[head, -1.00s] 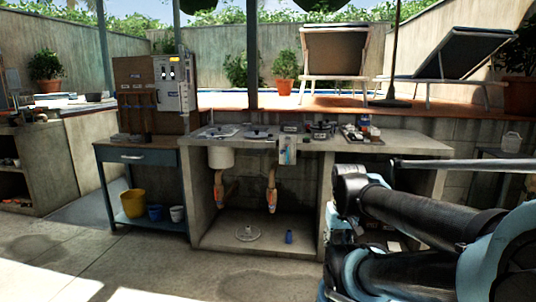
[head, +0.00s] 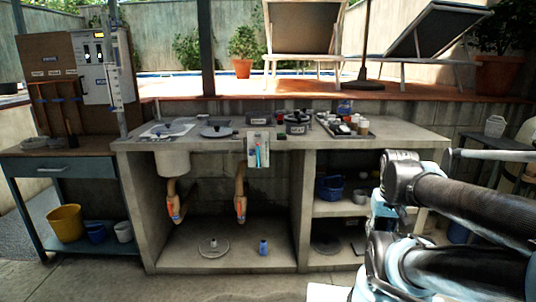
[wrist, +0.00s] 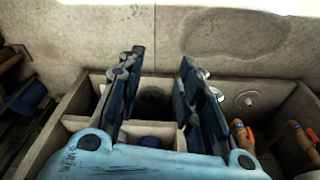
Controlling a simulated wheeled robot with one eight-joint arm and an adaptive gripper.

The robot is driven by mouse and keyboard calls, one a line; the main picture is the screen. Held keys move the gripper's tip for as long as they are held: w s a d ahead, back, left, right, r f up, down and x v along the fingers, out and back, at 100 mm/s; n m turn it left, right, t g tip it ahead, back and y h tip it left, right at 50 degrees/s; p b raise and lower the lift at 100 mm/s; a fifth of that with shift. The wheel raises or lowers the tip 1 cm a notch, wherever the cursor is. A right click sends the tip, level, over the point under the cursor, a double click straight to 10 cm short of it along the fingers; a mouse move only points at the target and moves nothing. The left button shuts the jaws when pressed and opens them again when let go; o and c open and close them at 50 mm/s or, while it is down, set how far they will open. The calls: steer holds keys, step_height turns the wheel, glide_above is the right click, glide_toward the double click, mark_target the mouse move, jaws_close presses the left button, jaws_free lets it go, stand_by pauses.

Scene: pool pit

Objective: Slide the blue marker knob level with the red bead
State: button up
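A small pale panel (head: 259,149) hangs on the front edge of the concrete counter in the head view. It carries a narrow blue upright strip and a small reddish mark, too small to tell apart as knob and bead. Whether they are level cannot be told. In the wrist view my gripper (wrist: 161,58) has its two dark blue fingers spread apart with nothing between them. My arm fills the right of the head view, to the right of the panel; the fingers are not clear there.
The concrete counter (head: 400,135) holds a tray (head: 345,128) and pots. Below are two orange-handled pipes (head: 173,203), a blue bottle (head: 263,247) and shelves with a blue basket (head: 330,188). A blue side table (head: 70,168) and a yellow bucket (head: 65,222) stand left. Paved floor lies in front.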

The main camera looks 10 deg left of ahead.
steer(key=shift+w, duration=0.25)
steer(key=shift+o, duration=0.6)
